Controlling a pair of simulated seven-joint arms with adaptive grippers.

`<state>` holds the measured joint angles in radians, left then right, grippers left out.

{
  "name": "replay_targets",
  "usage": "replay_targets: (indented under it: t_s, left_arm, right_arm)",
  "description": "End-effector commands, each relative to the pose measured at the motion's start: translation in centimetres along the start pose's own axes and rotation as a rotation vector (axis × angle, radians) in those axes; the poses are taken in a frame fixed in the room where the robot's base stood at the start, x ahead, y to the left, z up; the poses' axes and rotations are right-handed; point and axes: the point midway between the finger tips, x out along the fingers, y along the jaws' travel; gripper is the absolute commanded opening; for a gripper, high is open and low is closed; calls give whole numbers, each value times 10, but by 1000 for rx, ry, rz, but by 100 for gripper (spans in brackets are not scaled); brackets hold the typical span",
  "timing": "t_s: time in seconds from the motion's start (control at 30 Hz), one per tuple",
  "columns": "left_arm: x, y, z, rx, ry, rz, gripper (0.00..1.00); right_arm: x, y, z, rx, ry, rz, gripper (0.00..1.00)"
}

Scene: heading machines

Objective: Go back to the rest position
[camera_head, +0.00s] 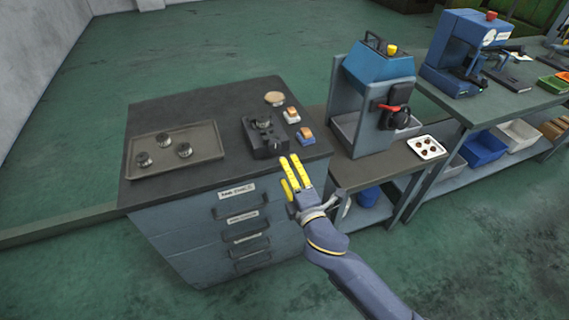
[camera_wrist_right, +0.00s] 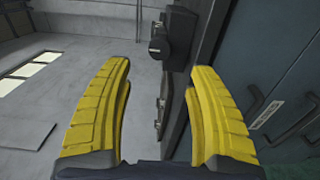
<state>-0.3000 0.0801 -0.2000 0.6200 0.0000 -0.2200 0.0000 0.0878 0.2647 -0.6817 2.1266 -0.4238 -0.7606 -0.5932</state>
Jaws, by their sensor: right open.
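My right gripper (camera_head: 294,174) has yellow fingers and hangs in front of the right front edge of the dark-topped cabinet (camera_head: 190,110) in the head view. In the right wrist view my right gripper (camera_wrist_right: 160,110) shows its two yellow fingers spread wide apart with nothing between them. Behind the fingers in that view are the cabinet's top edge and its blue drawer front (camera_wrist_right: 285,75). My left gripper is not in view.
On the cabinet are a tray (camera_head: 205,137) with several dark round parts, a black fixture (camera_head: 264,138) and two small blocks. A blue machine (camera_head: 375,95) stands right of it, with a white tray (camera_head: 426,147). The green floor in front is clear.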

Motion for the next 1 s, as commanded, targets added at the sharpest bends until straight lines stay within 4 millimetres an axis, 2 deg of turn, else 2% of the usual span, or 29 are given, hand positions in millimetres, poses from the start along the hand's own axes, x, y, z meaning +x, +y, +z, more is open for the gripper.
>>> replay_targets:
  t_s: [0.2,0.63,0.77,0.87,0.97,1.0]
  left_arm:
    - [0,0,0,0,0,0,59]
    - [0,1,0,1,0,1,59]
    - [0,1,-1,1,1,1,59]
    - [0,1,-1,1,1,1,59]
    - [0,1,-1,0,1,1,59]
    - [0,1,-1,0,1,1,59]
  right_arm:
    - [-7,0,0,-1,-1,0,59]
    - [-7,0,0,4,-1,0,59]
    - [-7,2,-4,69,20,9,59]
    - [0,-22,-8,157,44,-29,59]
    - [11,-60,-1,238,41,-89,59]
    - [15,-79,3,273,35,-119,59]
